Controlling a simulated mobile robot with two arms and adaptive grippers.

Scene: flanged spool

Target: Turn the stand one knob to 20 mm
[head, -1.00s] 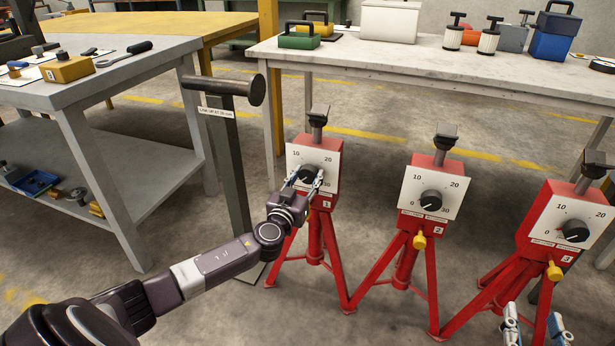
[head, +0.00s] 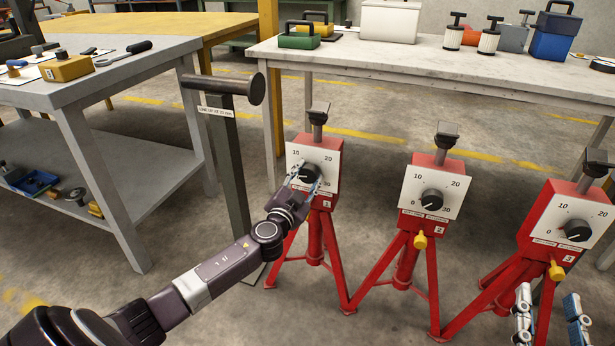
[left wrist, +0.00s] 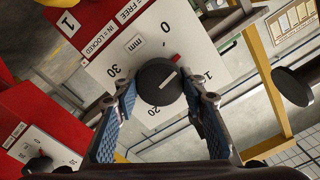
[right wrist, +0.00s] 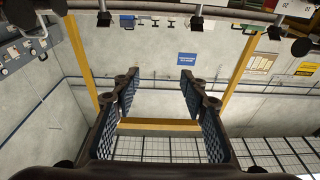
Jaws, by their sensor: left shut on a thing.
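The stand one knob (head: 308,174) is a round black dial with a white line, on a white plate marked 0, 10, 20 and 30. My left gripper (head: 306,180) has one finger on each side of it and is shut on it. In the left wrist view the knob (left wrist: 160,82) sits between the fingertips; its white line points between 0 and 10, near a small red mark. Stand one (head: 328,203) is a red tripod with a "1" label. My right gripper (head: 550,308) is open and empty at the lower right.
Stand two (head: 405,245) and stand three (head: 540,222) are similar red tripods with dials and yellow knobs, to the right. A dark post with a round bar (head: 225,90) stands left of stand one. A grey bench (head: 110,82) is at left; a pale table (head: 440,60) is behind.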

